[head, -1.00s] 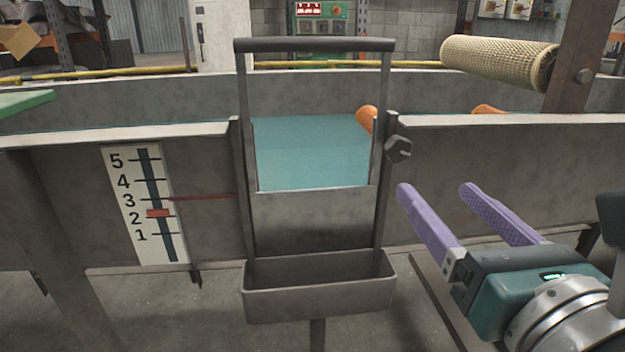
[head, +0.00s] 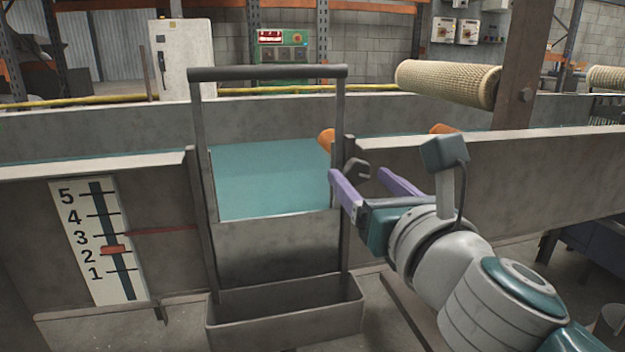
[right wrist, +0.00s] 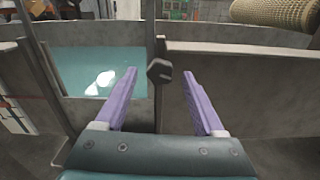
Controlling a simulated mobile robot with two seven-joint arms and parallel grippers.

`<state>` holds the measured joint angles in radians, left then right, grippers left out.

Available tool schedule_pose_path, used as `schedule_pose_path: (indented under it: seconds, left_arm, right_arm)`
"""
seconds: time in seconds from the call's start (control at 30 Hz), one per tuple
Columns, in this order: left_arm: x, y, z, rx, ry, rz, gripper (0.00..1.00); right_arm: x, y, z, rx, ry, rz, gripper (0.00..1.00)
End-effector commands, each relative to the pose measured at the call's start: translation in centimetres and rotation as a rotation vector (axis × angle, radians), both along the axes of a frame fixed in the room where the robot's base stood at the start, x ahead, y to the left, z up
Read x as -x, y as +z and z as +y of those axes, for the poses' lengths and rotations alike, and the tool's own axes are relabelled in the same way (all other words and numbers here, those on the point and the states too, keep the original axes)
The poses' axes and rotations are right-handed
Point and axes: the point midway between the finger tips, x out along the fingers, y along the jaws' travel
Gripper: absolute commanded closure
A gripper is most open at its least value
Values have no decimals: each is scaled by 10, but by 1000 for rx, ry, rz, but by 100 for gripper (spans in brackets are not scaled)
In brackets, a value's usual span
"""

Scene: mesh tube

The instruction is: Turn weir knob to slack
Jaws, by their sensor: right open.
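The weir knob (head: 356,170) is a dark, faceted knob on the right post of the weir frame (head: 340,110). My right gripper (head: 358,172) is open beside the knob, its two purple fingers spread. The level gauge (head: 100,240) on the left carries a red marker (head: 113,249) between 2 and 3. My left gripper is not in view.
A grey catch box (head: 285,315) sits below the weir plate. The channel wall (head: 500,185) runs right behind my right arm. A mesh-covered roller (head: 447,83) juts out above the wall, beside a brown post (head: 525,70). Orange floats (head: 326,140) show in the water.

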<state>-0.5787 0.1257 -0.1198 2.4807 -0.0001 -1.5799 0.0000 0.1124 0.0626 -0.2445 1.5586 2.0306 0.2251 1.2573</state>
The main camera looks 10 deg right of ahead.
Motion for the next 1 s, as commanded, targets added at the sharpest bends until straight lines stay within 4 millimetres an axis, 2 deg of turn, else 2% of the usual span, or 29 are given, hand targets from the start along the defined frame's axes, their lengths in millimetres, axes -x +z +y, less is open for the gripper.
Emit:
schedule_pose_path:
  seconds: [0.07,0.67,1.0]
  left_arm:
    - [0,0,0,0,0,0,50]
    - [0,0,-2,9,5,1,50]
    - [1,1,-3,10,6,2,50]
  right_arm:
    - [0,0,0,0,0,0,32]
    - [0,0,0,0,1,-1,100]
    - [0,0,0,13,1,-2,100]
